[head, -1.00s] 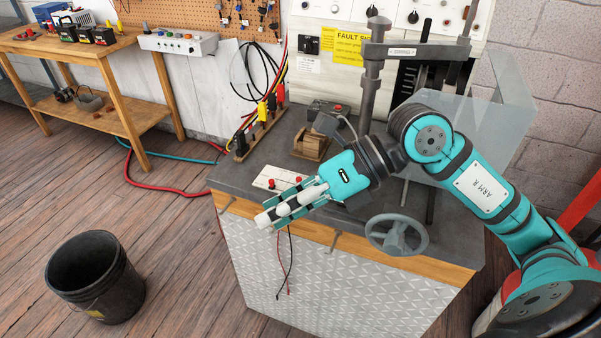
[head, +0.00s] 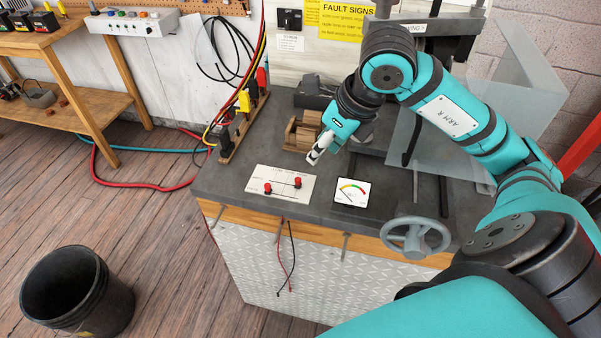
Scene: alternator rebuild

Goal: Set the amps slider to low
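A white slider panel (head: 281,201) lies flat on the grey bench top, near its front left edge. It carries two red slider knobs, a left one (head: 267,188) and a right one (head: 297,182). Its lettering is too small to read, so I cannot tell which knob is amps. My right gripper (head: 316,156) hangs above the bench behind and to the right of the panel, apart from both knobs. Its pale fingers point down and left and look close together; whether they are shut is unclear. My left gripper is not in view.
A meter (head: 351,193) sits right of the panel, and a grey handwheel (head: 415,236) at the front right. A wooden block (head: 301,133) stands behind the gripper. Coloured clamps (head: 244,102) stand in a rack at the left edge. A clear shield (head: 480,110) stands at right.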

